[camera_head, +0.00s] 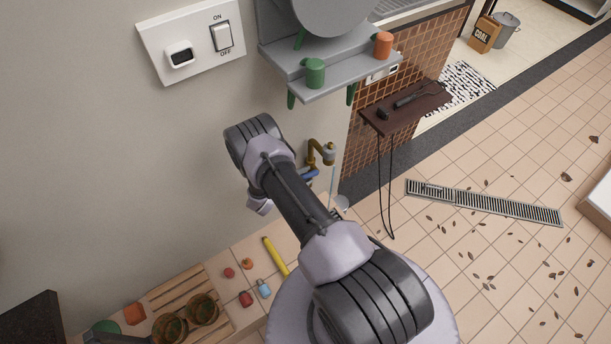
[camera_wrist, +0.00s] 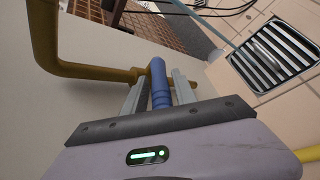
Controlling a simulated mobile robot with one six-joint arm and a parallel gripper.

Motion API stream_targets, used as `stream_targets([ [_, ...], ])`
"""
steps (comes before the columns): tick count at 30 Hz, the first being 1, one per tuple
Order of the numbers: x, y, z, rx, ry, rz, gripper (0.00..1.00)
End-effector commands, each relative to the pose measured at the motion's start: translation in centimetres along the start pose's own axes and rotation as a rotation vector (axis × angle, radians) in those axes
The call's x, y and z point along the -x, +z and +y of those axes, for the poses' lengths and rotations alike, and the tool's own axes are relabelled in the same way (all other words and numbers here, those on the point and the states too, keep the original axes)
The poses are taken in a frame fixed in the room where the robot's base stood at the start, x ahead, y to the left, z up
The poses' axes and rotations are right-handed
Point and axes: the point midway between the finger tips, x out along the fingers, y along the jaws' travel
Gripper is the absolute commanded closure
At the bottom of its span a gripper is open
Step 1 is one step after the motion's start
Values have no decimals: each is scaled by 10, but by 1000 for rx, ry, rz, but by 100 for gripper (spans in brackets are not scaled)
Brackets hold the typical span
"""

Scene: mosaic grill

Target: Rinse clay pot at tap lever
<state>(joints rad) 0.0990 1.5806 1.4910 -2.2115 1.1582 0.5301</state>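The brass tap (camera_head: 318,150) with its blue lever (camera_head: 310,174) is on the wall, beyond my arm in the head view. In the wrist view the blue lever (camera_wrist: 161,84) stands between the two fingers of my gripper (camera_wrist: 161,88), with the brass pipe (camera_wrist: 85,70) behind it. The fingers are apart, with narrow gaps beside the lever; firm contact does not show. A thin pale streak, apparently running water (camera_head: 333,186), drops from the spout to a pale round patch. No clay pot can be made out with certainty; my arm hides part of the area under the tap.
A grey shelf (camera_head: 345,76) with green and orange cups juts out above. A floor drain (camera_wrist: 275,55) and open tiled floor lie right.

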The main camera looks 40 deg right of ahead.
Motion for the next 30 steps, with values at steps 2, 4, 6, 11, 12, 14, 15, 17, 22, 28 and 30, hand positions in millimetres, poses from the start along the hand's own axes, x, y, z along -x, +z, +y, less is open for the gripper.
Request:
stream_targets([
  [2, 0, 0, 0, 0, 0, 0, 56],
  [4, 0, 0, 0, 1, 0, 0, 56],
  [6, 0, 0, 0, 1, 0, 0, 56],
  [11, 3, 0, 0, 2, 0, 0, 56],
  [12, 7, 0, 1, 3, 1, 1, 56],
  [14, 18, 0, 2, 3, 2, 2, 56],
  [15, 27, 1, 3, 4, 2, 1, 56],
  [17, 44, 1, 4, 5, 3, 3, 56],
  [22, 95, 2, 4, 4, 3, 3, 56],
  [28, 148, 1, 3, 3, 3, 3, 56],
  [30, 160, 1, 2, 3, 2, 2, 56],
])
